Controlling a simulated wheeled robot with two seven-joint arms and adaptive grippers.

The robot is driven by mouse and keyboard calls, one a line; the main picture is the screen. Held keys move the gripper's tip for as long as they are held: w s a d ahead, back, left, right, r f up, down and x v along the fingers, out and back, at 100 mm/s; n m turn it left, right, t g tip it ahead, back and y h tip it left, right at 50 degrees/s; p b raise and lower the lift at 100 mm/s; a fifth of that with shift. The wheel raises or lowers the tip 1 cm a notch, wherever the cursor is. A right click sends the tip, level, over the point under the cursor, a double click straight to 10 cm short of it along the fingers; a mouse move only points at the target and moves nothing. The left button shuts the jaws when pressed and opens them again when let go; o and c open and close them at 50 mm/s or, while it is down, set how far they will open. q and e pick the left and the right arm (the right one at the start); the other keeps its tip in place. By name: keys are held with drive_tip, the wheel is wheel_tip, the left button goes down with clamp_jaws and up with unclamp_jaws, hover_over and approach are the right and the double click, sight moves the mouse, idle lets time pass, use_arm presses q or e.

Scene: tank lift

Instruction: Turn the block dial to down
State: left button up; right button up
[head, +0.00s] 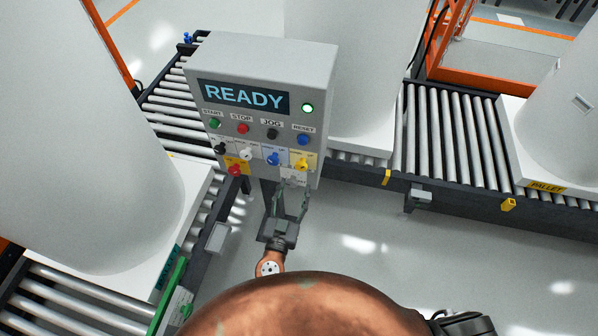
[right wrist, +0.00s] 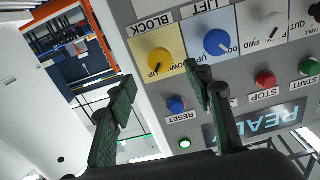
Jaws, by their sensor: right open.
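The block dial is a round yellow knob (right wrist: 160,61) on a yellow plate, beside the BLOCK label. It also shows in the head view at the right end of the dial row (head: 302,165). Its plate carries the words UP and DOWN. A small dark mark on the knob seems to point to the UP side, but it is too small to be sure. My right gripper (head: 291,192) is open and empty, just in front of and below the dial. In the right wrist view its fingers (right wrist: 160,88) stand apart, with the knob beyond them. My left gripper is out of view.
The grey control box (head: 262,58) shows READY and a lit green lamp. A blue dial (head: 272,158) sits beside the block dial, a red knob (head: 235,169) lower left, buttons above. Roller conveyors (head: 450,130) and large white tanks (head: 80,150) flank the box.

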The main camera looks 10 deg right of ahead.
sight(300, 169)
drive_tip(key=p+x, duration=0.1)
drive_tip(key=x, duration=0.6)
drive_tip(key=shift+f, duration=0.1)
drive_tip(key=shift+c, duration=0.2)
drive_tip(key=c, duration=1.1)
